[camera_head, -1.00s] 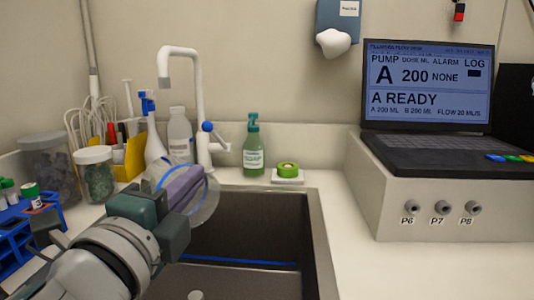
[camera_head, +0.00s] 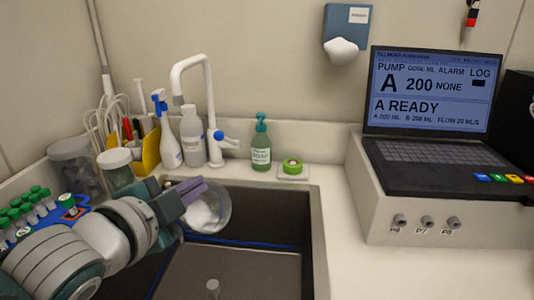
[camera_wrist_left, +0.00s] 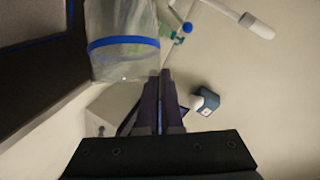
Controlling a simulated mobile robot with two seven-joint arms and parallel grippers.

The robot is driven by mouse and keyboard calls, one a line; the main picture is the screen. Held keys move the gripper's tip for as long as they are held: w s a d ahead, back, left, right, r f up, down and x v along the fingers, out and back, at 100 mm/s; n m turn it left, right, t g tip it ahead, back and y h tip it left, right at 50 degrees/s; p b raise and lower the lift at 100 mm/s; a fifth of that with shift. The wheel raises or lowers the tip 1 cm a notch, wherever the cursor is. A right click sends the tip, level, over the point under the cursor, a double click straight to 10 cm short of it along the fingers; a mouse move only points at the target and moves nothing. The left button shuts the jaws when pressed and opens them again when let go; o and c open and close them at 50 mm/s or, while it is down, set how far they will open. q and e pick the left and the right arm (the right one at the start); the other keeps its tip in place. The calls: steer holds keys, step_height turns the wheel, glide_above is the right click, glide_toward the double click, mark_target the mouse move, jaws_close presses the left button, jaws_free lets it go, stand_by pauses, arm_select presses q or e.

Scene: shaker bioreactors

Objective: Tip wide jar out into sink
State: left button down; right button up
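The wide jar (camera_head: 220,212), clear with a pale patch showing through it, hangs tilted over the back left of the dark sink (camera_head: 235,268). My left gripper (camera_head: 192,192) reaches in from the left, its purple fingers pinched at the jar's edge. In the left wrist view the fingers (camera_wrist_left: 160,100) are nearly together, and the jar (camera_wrist_left: 122,62), with its blue band, sits at their tips on the left side. I cannot tell how much is inside the jar. My right gripper is in neither view.
A white faucet (camera_head: 209,100) rises behind the sink, near a spray bottle (camera_head: 166,140), a white bottle (camera_head: 193,138) and green soap (camera_head: 261,148). A tube rack (camera_head: 75,212) stands at left. A laptop (camera_head: 430,150) sits on a pump box (camera_head: 375,200) at right.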

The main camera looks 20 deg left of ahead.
arm_select(q)
steer(key=shift+w+a+r+n+g+h+p, duration=0.15)
steer(key=shift+a+r+n+g+h+p, duration=0.15)
steer(key=shift+a+n+p, duration=0.25)
steer(key=shift+w+a+r+n+g+h+p, duration=0.2)
steer(key=shift+a+r+n+g+p, duration=0.15)
steer(key=shift+p, duration=0.3)
steer(key=shift+w+a+f+n+g+h, duration=0.25)
steer(key=shift+a+f+n+g+h, duration=0.1)
steer(key=shift+a+f+n+h, duration=0.3)
steer(key=n+b, duration=0.1)
steer(key=b, duration=0.1)
steer(key=a+f+n+h+b, duration=0.1)
steer(key=shift+w+a+g+h+b, duration=0.25)
steer(key=shift+w+g+b, duration=0.05)
steer(key=shift+g+b, duration=0.1)
steer(key=n+h+b, duration=0.1)
steer(key=b, duration=0.5)
steer(key=shift+w+a, duration=0.3)
steer(key=shift+a, duration=0.05)
steer(key=shift+s+a+n+g+b, duration=0.1)
steer(key=shift+n+g+b, duration=0.2)
steer(key=shift+b, duration=0.55)
steer(key=shift+r, duration=0.15)
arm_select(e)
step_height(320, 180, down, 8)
